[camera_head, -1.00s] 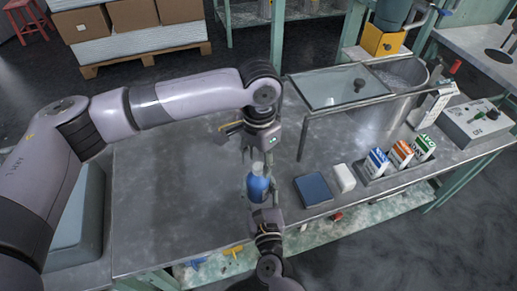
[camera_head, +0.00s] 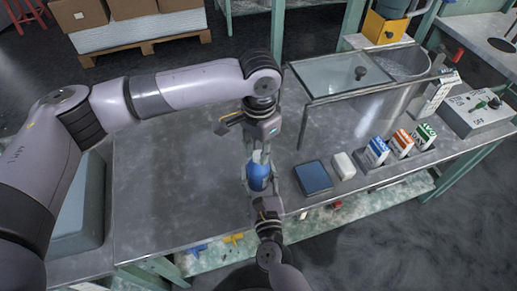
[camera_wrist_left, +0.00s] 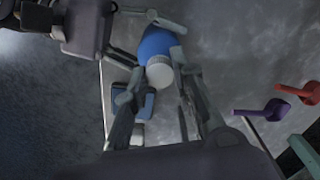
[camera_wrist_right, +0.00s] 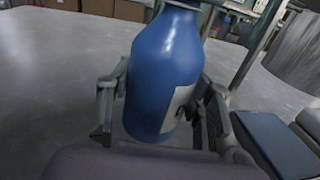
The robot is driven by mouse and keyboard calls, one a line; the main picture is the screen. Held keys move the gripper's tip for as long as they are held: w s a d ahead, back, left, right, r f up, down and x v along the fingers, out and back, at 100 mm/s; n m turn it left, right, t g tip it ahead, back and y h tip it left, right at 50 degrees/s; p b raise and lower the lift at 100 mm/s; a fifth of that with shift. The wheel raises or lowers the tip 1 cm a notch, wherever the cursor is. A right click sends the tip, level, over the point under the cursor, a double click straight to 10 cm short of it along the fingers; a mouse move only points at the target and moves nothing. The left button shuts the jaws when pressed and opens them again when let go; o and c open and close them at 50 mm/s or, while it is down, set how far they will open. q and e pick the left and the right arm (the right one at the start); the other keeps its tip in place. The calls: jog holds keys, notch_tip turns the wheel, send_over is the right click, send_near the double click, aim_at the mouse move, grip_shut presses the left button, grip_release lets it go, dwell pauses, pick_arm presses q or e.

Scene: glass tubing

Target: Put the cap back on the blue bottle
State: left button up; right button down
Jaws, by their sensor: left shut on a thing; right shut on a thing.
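The blue bottle (camera_head: 259,178) is roughly upright above the table's front part, with a pale label showing in the right wrist view (camera_wrist_right: 165,75). My right gripper (camera_head: 260,193) is shut around its body, one finger on each side. The white ribbed cap (camera_wrist_left: 159,72) is at the bottle's top, in line with the neck. My left gripper (camera_wrist_left: 163,82) comes from above and is shut on the cap, its fingers on either side. The cap hides the neck, so I cannot tell whether it is seated or just above.
A dark blue pad (camera_head: 313,177) and a white block (camera_head: 344,164) lie right of the bottle. Labelled cartons (camera_head: 400,143) stand in a rack farther right. The metal table (camera_head: 170,190) is clear to the left.

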pick_arm(q)
grip_shut()
jog(key=o, duration=1.1)
grip_release()
notch_tip(320, 180, up, 12)
pick_arm(e)
jog(key=c, duration=0.7)
grip_release()
